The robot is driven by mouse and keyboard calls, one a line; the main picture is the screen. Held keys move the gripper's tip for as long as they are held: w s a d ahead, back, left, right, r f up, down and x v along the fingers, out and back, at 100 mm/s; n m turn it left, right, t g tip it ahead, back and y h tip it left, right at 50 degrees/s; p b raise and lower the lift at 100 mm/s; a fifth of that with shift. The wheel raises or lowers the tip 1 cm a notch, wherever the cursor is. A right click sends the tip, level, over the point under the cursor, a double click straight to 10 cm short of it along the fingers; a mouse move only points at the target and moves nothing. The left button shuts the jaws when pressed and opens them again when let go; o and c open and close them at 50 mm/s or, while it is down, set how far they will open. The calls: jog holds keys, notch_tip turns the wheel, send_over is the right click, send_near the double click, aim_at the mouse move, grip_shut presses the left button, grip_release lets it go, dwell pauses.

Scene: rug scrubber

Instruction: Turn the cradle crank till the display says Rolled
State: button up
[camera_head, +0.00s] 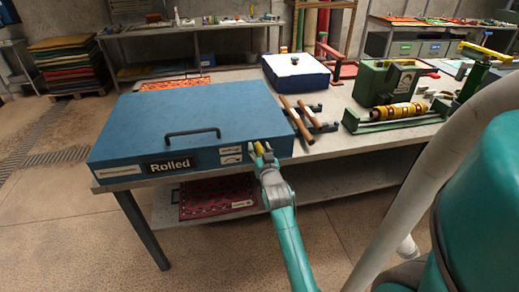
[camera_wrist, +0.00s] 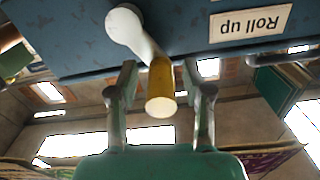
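The blue scrubber box (camera_head: 190,112) stands on the workbench with its lid down. The display (camera_head: 170,165) on its front reads "Rolled". In the wrist view the crank is a pale arm (camera_wrist: 127,24) with a yellow handle (camera_wrist: 160,85), beside a "Roll up" label (camera_wrist: 250,24). My gripper (camera_wrist: 161,98) is open, with one finger on each side of the yellow handle and visible gaps between. In the head view my gripper (camera_head: 264,162) is at the right end of the box front, by the yellow handle, and hides part of the crank.
Wooden-handled tools (camera_head: 302,114) lie right of the box. A red rug (camera_head: 215,196) lies on the lower shelf. The floor in front is clear.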

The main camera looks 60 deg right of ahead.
jog(key=v, duration=1.2)
dwell(0.5)
jog(key=s+a+f+n+t+y, duration=0.1)
jog(key=s+a+f+n+y, duration=0.15)
jog(key=a, duration=0.55)
jog(key=s+a+f+n+t+y, duration=0.1)
jog(key=s+a+f+n+y, duration=0.15)
jog(key=a, duration=0.55)
jog(key=s+a+f+n+t+y, duration=0.15)
jog(key=a+f, duration=0.25)
jog(key=a, duration=0.5)
jog(key=s+a+r+n+y, duration=0.2)
jog(key=s+a+n+y, duration=0.3)
jog(key=s+a, duration=0.7)
jog(key=s+y, duration=0.2)
jog(key=s, duration=0.2)
jog(key=shift+a+r, duration=0.15)
jog(key=shift+r, duration=0.2)
jog(key=shift+g, duration=0.25)
